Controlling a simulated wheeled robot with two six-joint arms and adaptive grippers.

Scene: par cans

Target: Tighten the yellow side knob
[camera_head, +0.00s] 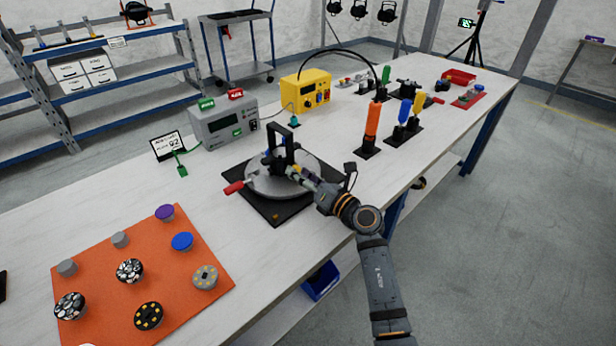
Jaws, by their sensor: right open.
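A black upright bracket (283,140) stands on a round grey plate (262,184), which sits on a black square base (277,213) on the bench. A small yellow spot, perhaps the yellow side knob (297,168), shows low on the right side of the bracket. My right gripper (291,173) reaches in from the lower right and is open, with its fingertips right at this spot. Whether they touch the knob cannot be told at this size. The fingers partly hide that side of the bracket. My left gripper is not in view.
A red handle (234,187) sticks out left of the plate. A grey meter box (224,123) and a yellow box (305,92) stand behind. An upright orange-handled tool (372,120) stands to the right. An orange mat (110,255) with several knobs lies front left.

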